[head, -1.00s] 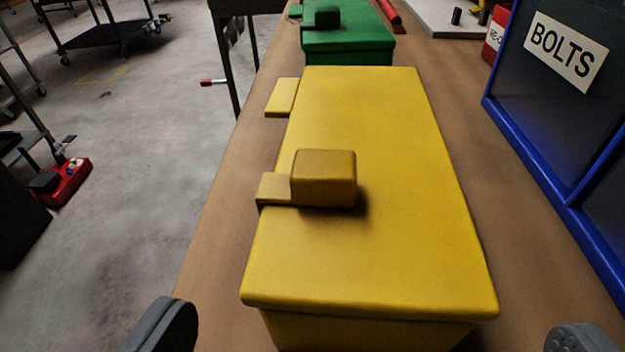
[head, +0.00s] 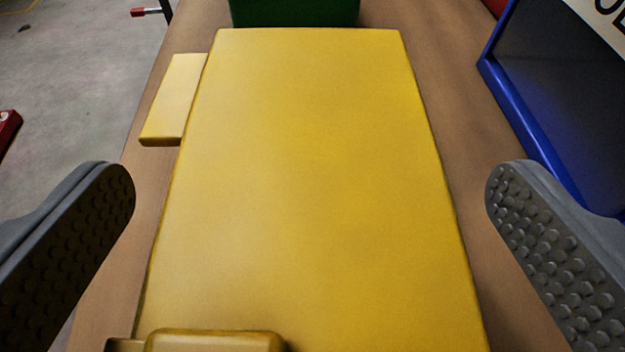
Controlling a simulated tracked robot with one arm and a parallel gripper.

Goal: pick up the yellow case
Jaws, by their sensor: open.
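The yellow case (head: 310,170) lies on the brown bench top, its flat lid filling the middle of the head view. A yellow latch tab (head: 175,98) sticks out on its left side. A raised yellow block, perhaps a handle (head: 215,342), shows at the bottom edge, partly cut off. My gripper (head: 311,190) is open, with one studded finger on each side of the case. A gap shows between each finger and the case. Nothing is between the fingers except the case below or ahead of them. The near end of the case is out of view.
A green case (head: 295,12) stands just beyond the far end of the yellow case. A blue-framed dark bin (head: 560,100) with a label stands close on the right, near the right finger. The bench (head: 455,85) ends on the left, with grey floor beyond.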

